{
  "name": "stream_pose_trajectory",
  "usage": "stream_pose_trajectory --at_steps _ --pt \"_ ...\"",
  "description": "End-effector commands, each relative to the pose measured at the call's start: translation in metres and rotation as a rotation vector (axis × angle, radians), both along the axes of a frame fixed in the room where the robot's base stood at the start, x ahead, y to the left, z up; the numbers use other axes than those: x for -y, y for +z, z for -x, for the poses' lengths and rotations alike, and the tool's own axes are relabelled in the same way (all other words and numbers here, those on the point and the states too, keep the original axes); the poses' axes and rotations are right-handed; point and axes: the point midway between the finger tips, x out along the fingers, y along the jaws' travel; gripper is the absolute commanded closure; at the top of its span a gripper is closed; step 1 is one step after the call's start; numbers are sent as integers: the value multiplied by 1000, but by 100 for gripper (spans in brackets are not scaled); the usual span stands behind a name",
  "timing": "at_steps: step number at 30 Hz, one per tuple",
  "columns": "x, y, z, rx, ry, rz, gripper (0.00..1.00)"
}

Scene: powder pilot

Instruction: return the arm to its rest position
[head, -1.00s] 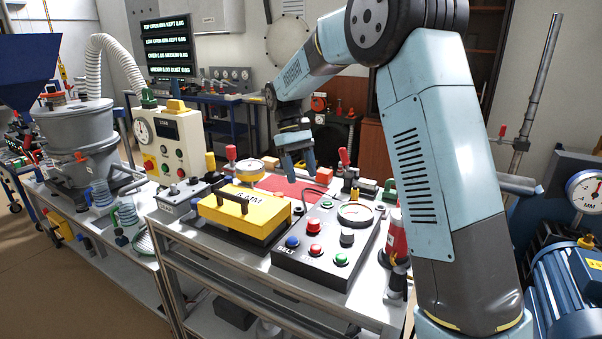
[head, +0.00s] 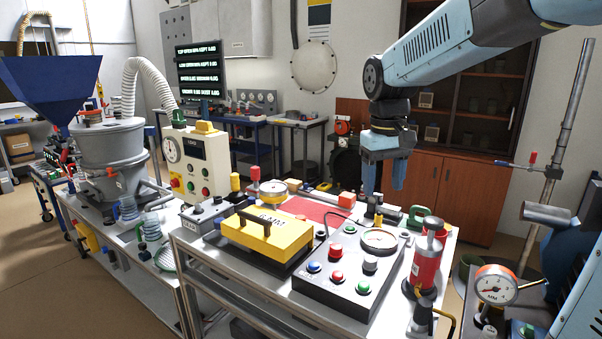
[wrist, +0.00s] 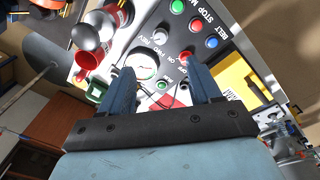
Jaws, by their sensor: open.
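My gripper (head: 384,178) hangs from my blue-grey arm above the back right of the bench, fingers pointing down. In the wrist view my gripper (wrist: 160,80) shows its two blue fingers apart, with nothing between them. Below and beyond the fingers in that view lie the control box (wrist: 183,45) with coloured buttons and a round gauge (wrist: 144,66). In the head view the fingers are above the bench top, clear of the things on it. My arm reaches in from the upper right, and its lower links are mostly out of the head view.
The bench holds a yellow case (head: 266,235), a button box (head: 347,270), a red cylinder (head: 426,262) and a red mat (head: 312,209). A hopper machine (head: 110,150) stands left. A pressure gauge (head: 496,286) is at lower right. A wooden cabinet (head: 455,190) stands behind.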

Motion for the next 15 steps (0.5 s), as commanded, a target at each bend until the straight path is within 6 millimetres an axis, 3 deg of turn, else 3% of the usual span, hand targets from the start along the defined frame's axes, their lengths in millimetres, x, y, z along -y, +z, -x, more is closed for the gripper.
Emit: stream_pose_trajectory --at_steps 8,15 --pt "28 9 61 146 -90 -40 37" --pt "45 4 110 269 -165 -74 37"
